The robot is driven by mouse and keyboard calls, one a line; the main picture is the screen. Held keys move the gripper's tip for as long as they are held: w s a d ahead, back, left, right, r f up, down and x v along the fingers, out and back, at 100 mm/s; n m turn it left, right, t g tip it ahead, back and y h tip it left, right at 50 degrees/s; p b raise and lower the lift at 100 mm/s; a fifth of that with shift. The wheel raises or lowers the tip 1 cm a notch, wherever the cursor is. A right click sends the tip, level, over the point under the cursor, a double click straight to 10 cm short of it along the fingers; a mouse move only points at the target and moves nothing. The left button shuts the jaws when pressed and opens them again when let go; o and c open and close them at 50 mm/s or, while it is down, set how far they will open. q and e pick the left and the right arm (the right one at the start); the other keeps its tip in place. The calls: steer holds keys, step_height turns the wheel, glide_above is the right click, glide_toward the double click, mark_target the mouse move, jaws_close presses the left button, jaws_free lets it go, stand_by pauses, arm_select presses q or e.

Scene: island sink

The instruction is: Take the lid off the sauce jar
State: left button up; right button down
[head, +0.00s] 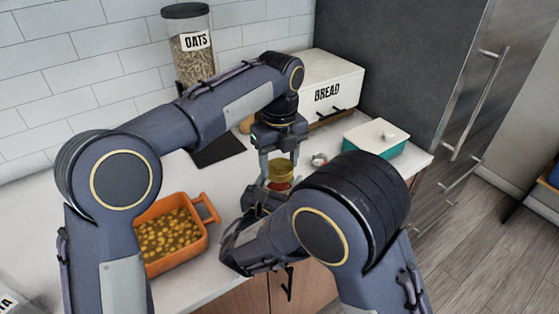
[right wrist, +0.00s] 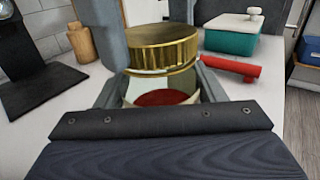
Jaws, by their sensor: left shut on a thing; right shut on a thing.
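The sauce jar (head: 279,186) stands on the white counter with red sauce inside. In the right wrist view its clear glass body (right wrist: 158,91) shows close up, with a ribbed gold lid (right wrist: 162,50) above it. My left gripper (head: 280,168) points down from above, shut on the lid, with one finger on each side. A thin pale line runs below the lid's ribbed band; I cannot tell whether the lid is apart from the jar. My right gripper (right wrist: 157,92) is shut on the jar's body, low down; my right arm partly hides it in the head view.
An orange dish of food (head: 170,240) sits at the left. A teal box with white lid (head: 377,139), a bread box (head: 325,85) and an oats jar (head: 192,55) stand behind. A red cylindrical thing (right wrist: 232,68) lies right of the jar. A wooden bottle-shaped thing (right wrist: 82,43) stands left.

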arm_select(q)
steer(key=n, duration=2.6)
steer(key=shift+r, duration=0.1)
steer(key=n, duration=0.5)
steer(key=shift+n, duration=0.3)
steer(key=n, duration=1.4)
steer(key=shift+r, duration=0.15)
